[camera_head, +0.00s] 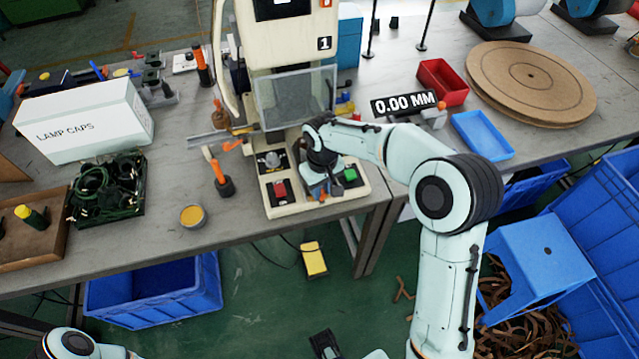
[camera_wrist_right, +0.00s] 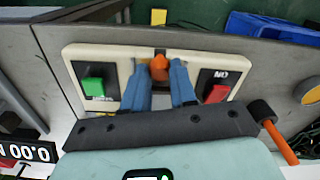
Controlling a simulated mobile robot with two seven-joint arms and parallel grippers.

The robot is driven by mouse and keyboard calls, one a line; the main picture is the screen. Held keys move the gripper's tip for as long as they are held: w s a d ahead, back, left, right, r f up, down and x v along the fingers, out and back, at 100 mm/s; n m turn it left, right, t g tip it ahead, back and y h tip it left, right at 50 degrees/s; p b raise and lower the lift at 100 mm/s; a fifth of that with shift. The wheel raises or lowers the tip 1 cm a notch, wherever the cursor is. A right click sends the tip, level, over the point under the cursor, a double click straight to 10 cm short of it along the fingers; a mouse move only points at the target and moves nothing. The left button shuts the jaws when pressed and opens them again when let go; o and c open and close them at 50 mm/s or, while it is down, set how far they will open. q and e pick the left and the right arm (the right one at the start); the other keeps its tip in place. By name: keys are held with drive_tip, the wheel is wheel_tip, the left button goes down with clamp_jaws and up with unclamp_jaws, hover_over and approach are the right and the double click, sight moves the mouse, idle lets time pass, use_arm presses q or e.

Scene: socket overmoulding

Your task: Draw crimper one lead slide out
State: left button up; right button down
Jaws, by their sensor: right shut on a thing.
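My right gripper (camera_head: 320,190) is low over the front of the base, between the buttons. In the right wrist view, its blue fingers (camera_wrist_right: 161,75) are shut on the orange knob (camera_wrist_right: 159,68) of the lead slide, at a dark slot in the base's front edge. The rest of the slide is hidden.
An orange-handled tool in a dark holder (camera_head: 222,182) and a round tin (camera_head: 192,216) stand left of the base. A "0.00 MM" display (camera_head: 404,103), red bin (camera_head: 442,82) and blue tray (camera_head: 482,135) are to the right. A yellow pedal (camera_head: 313,260) is on the floor.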

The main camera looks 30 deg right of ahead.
drive_tip(key=shift+s+a, duration=0.1)
drive_tip(key=shift+s, duration=0.1)
drive_tip(key=c, duration=0.9)
unclamp_jaws()
wheel_tip(320, 180, up, 13)
drive_tip(key=p, duration=0.2)
drive_tip(key=shift+r, duration=0.2)
